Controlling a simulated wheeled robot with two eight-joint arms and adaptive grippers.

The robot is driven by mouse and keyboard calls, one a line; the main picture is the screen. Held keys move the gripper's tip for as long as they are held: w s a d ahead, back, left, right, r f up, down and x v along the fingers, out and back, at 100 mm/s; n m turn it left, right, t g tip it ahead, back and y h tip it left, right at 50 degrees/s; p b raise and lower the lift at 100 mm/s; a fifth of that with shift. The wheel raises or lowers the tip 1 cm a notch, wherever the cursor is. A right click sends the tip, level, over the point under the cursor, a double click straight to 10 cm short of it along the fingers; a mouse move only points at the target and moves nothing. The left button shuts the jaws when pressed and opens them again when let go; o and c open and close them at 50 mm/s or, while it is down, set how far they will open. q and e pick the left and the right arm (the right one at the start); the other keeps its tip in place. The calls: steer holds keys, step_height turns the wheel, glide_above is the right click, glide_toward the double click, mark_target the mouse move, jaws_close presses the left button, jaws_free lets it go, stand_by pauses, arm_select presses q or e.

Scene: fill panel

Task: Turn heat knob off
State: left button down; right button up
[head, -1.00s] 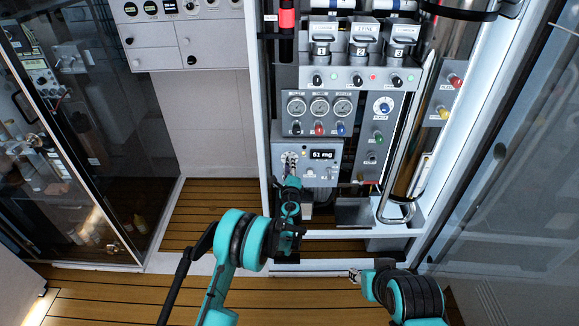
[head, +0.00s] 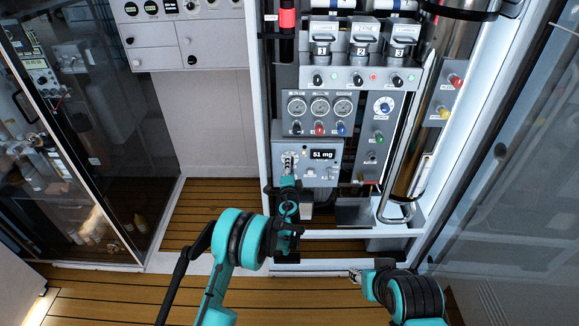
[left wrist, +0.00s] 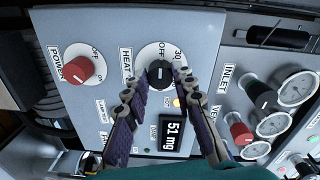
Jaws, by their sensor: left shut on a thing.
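The heat knob (left wrist: 160,74) is black on a white round dial, beside a HEAT label, with OFF above it and 30 at upper right in the left wrist view. My left gripper (left wrist: 161,80) has its purple fingers on either side of this knob, shut on it. A small pale mark shows on the knob; its exact setting is hard to read. In the head view the left gripper (head: 288,161) reaches the grey control box (head: 325,181) and hides most of the knob. My right gripper (head: 355,276) hangs low, away from the panel; its jaws are too small to judge.
A red POWER knob (left wrist: 81,71) is left of the heat knob. The display (left wrist: 174,130) reads 51 mg. A chrome pipe (head: 410,150) runs right of the box. The wooden floor (head: 290,295) is clear.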

stand_by(0.5)
arm_select(q)
steer(key=c, duration=1.2)
jaws_free()
steer(key=s, duration=1.2)
steer(key=shift+r, duration=0.2)
